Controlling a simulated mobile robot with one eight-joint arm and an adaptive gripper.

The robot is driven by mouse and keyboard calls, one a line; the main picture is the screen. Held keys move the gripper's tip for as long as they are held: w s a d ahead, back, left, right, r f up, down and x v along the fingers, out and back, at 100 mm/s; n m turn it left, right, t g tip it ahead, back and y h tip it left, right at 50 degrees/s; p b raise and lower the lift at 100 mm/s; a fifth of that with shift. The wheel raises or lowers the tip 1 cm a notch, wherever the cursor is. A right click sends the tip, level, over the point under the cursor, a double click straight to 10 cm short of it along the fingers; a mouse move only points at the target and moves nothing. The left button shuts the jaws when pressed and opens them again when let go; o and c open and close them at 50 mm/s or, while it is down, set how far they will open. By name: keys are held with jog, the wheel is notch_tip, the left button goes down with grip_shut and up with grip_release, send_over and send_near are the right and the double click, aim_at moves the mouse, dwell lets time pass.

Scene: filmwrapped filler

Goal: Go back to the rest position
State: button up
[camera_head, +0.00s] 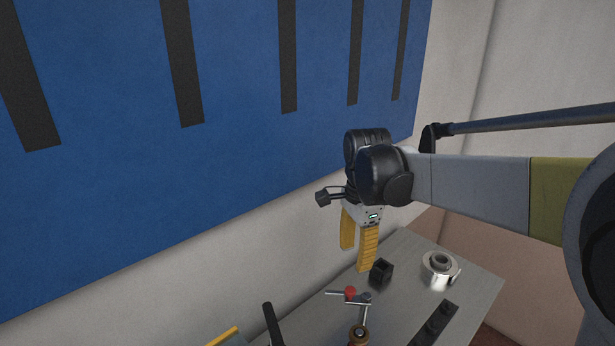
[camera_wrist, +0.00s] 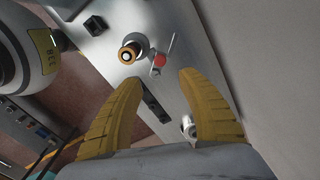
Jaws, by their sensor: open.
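My gripper (camera_head: 358,245) has yellow fingers and hangs pointing down above the grey table (camera_head: 478,285). In the wrist view my gripper (camera_wrist: 158,92) shows its two fingers spread wide apart, with nothing between them. The fingers are apart from the objects on the table below. My arm reaches in from the right of the head view.
On the table are a small black block (camera_head: 381,272), a silver ring-shaped part (camera_head: 440,268), a red-knobbed metal piece (camera_head: 350,293), a brass-collared part (camera_head: 358,335) and a dark strip (camera_head: 436,325). A blue panel with black stripes (camera_head: 240,120) covers the wall behind.

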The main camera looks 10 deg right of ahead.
jog(key=s+d+f+n+t+b, duration=0.1)
jog(key=s+f+n+t+b, duration=0.2)
jog(key=s+f+n+b, duration=0.2)
jog(key=s+d+f+n+t+b, duration=0.1)
jog(key=s+f+n+t+b, duration=0.3)
jog(key=s+n, duration=0.6)
jog(key=shift+s+f+b, duration=0.8)
jog(key=shift+s+b, duration=0.15)
jog(key=shift+s, duration=0.25)
jog(key=shift+d, duration=0.2)
